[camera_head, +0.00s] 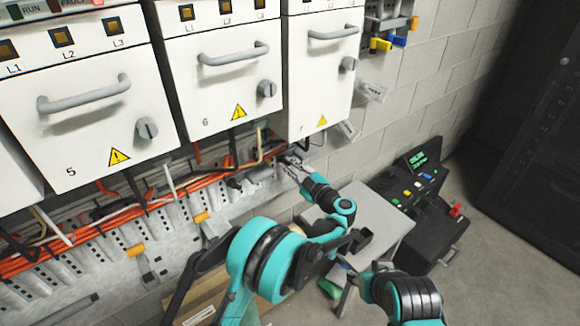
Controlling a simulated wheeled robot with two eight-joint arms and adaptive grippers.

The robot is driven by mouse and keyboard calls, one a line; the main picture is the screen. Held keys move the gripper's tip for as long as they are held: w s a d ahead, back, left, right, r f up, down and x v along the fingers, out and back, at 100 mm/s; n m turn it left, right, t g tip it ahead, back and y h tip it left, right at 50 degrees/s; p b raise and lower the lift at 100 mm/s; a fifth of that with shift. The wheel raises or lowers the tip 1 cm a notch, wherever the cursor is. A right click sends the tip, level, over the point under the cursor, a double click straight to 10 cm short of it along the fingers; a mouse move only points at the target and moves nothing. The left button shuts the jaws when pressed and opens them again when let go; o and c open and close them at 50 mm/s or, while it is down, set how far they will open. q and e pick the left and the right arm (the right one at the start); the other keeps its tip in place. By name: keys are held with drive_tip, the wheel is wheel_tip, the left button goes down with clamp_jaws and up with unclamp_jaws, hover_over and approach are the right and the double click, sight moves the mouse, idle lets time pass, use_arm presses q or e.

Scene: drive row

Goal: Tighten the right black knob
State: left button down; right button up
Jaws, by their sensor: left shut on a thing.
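My left gripper (290,166) reaches up and left to the strip below the drawer marked 7 (316,77). It is shut on a small dark thing, likely the right black knob, which the fingers mostly hide. I cannot tell how far the knob is turned. Dark grey turn knobs show on the drawer fronts: one on drawer 5 (147,128), one on drawer 6 (267,88) and one on drawer 7 (348,64). These stand clear of the gripper.
Orange cables (105,220) run along the strip below the drawers. A dark cabinet (535,150) stands at the right. Floor is clear at the lower right.

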use_arm(q)
drive_tip(key=c, duration=1.6)
unclamp_jaws()
drive_tip(key=shift+w, duration=0.1)
drive_tip(key=shift+r, duration=0.15)
wheel_tip(320, 180, up, 10)
drive_tip(key=shift+f, duration=0.1)
